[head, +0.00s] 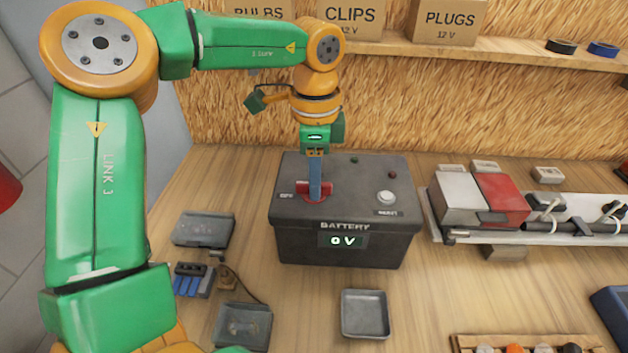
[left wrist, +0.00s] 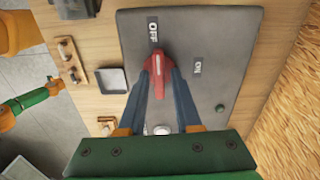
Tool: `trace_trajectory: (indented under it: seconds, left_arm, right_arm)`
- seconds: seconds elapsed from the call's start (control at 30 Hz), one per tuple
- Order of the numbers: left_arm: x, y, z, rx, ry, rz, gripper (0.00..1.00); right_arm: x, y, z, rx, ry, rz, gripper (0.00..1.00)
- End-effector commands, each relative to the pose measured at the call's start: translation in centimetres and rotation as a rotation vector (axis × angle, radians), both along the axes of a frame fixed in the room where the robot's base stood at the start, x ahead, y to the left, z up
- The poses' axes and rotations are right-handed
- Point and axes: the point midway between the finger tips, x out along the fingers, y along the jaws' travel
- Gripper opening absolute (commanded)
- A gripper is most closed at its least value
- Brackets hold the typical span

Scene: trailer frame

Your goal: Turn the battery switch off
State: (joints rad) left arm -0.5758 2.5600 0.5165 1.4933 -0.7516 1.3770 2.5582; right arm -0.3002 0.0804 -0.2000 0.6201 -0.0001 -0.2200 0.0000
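The black battery box (head: 345,240) stands on the bench, and its display (head: 343,241) reads 0 V. The red switch (head: 314,190) is on the left of its top. In the left wrist view the red handle (left wrist: 158,80) with its white line lies roughly in line with the OFF label (left wrist: 153,32); the ON label (left wrist: 198,68) is off to its right. My left gripper (head: 316,192) points down at the switch. Its blue fingers (left wrist: 160,74) flank the handle with no clear gap at the tips.
A white button (head: 386,197) sits on the box top right of the switch. Small trays (head: 365,313) lie in front. A rail with red and grey blocks (head: 480,198) is at right. A shelf (head: 480,46) with labelled boxes runs along the back.

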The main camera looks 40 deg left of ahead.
Motion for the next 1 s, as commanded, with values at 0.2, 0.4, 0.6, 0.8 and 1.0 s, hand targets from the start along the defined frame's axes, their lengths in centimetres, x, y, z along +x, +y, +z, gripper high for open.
trace_trajectory:
  seconds: [0.2,0.4,0.6,0.8,1.0]
  left_arm:
    - [0.0,0.0,0.0,-0.001,0.001,-0.002,0.52]
    - [0.0,0.0,0.4,0.0,0.001,-0.003,0.52]
    - [0.0,0.0,2.7,-0.001,0.001,-0.003,0.52]
    - [0.0,0.0,5.0,0.0,0.002,-0.003,0.52]
    - [-0.1,0.0,6.3,0.0,0.002,-0.004,0.52]
  right_arm:
    - [0.0,0.1,0.0,0.001,0.0,0.0,0.5]
    - [0.0,0.1,0.4,0.001,0.0,0.0,0.5]
    - [0.0,0.1,2.6,0.001,0.0,-0.001,0.5]
    - [0.0,0.1,4.7,0.001,0.0,-0.001,0.5]
    - [0.0,0.1,5.9,0.001,0.0,-0.001,0.5]
